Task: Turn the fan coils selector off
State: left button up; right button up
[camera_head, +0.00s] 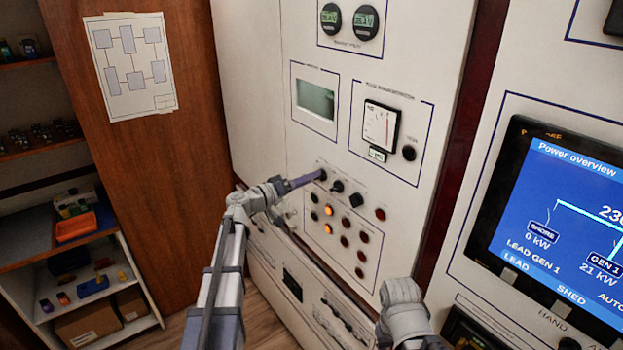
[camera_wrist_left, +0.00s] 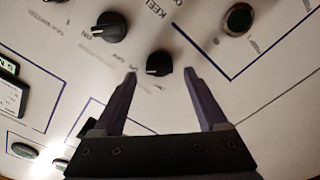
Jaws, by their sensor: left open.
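In the head view a row of black selector knobs sits on the white panel: a left knob (camera_head: 322,174), a middle knob (camera_head: 338,186) and a right knob (camera_head: 357,200). Their labels are too small to read there, so I cannot tell which one is fan coils. My left gripper (camera_head: 316,179) is at the left knob. In the left wrist view my left gripper (camera_wrist_left: 159,73) is open, its fingers either side of a black knob (camera_wrist_left: 158,64), with a gap on both sides. A second knob (camera_wrist_left: 110,27) is up and left. My right gripper's fingers do not show.
Below the knobs are several indicator lamps (camera_head: 328,230), some lit orange, and a red button (camera_head: 380,214) to their right. A gauge (camera_head: 380,125) and a small display (camera_head: 315,100) are above. A blue power screen (camera_head: 560,215) stands right. Shelves (camera_head: 60,245) are at left.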

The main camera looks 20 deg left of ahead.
pick_arm(q)
jog(key=shift+w+d, duration=0.45)
jog(key=shift+w, duration=0.1)
jog(key=shift+c, duration=0.4)
grip_shut()
